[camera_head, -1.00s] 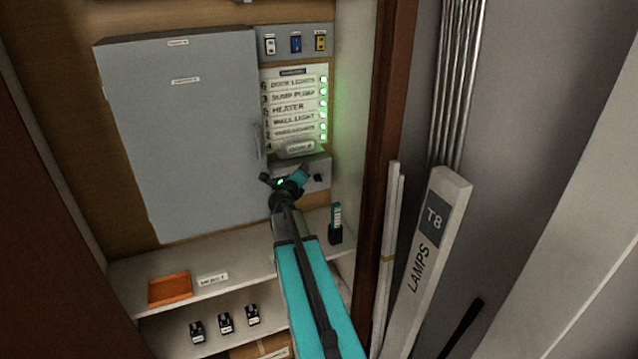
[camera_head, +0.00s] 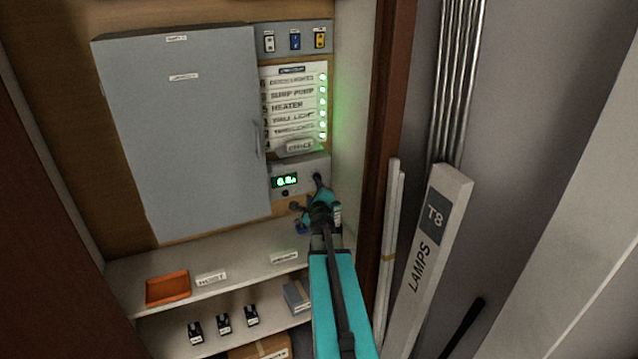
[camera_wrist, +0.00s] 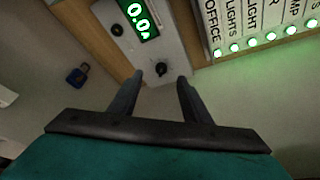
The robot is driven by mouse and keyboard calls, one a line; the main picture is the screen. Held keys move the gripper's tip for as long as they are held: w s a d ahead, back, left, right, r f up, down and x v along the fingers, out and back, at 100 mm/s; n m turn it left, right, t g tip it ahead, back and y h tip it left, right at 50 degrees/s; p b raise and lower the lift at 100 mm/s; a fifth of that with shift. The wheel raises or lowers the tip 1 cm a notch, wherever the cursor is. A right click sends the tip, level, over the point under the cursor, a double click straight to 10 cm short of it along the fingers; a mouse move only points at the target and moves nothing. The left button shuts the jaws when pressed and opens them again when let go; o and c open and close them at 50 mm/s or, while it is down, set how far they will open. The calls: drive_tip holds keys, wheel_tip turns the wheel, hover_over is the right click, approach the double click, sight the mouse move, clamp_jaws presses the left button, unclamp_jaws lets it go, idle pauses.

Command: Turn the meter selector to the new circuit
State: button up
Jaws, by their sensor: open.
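The meter (camera_head: 309,171) is a grey box with a lit green display (camera_head: 287,181) on the back wall below the circuit list. The display also shows in the wrist view (camera_wrist: 143,20) and reads about 0.0 A. The selector (camera_wrist: 161,68) is a small dark knob on the meter's face, to the right of the display in the head view. My gripper (camera_wrist: 160,77) is open, its two fingers pointing at the meter with the knob between the tips in the picture. I cannot tell whether they touch it. In the head view my gripper (camera_head: 319,192) partly covers that corner.
A circuit list (camera_head: 293,107) with several green lights is above the meter, and switches (camera_head: 295,41) are above that. A grey cabinet (camera_head: 180,130) stands left. A shelf (camera_head: 235,262) with an orange tray (camera_head: 167,288) lies below. A blue padlock (camera_wrist: 77,76) shows beside my gripper. A wooden post (camera_head: 388,120) is right.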

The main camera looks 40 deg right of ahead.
sight(317, 177)
drive_tip(key=shift+s+d+f, duration=0.25)
drive_tip(key=shift+s+d, duration=0.2)
drive_tip(key=shift+s, duration=0.05)
drive_tip(key=shift+s+d+f, duration=0.2)
drive_tip(key=shift+s+d, duration=0.25)
drive_tip(key=shift+w, duration=0.1)
drive_tip(key=x, duration=1.3)
drive_tip(key=shift+d+f, duration=0.2)
drive_tip(key=shift+d, duration=0.25)
drive_tip(key=shift+c, duration=0.5)
drive_tip(key=c, duration=0.9)
drive_tip(key=shift+c, duration=0.2)
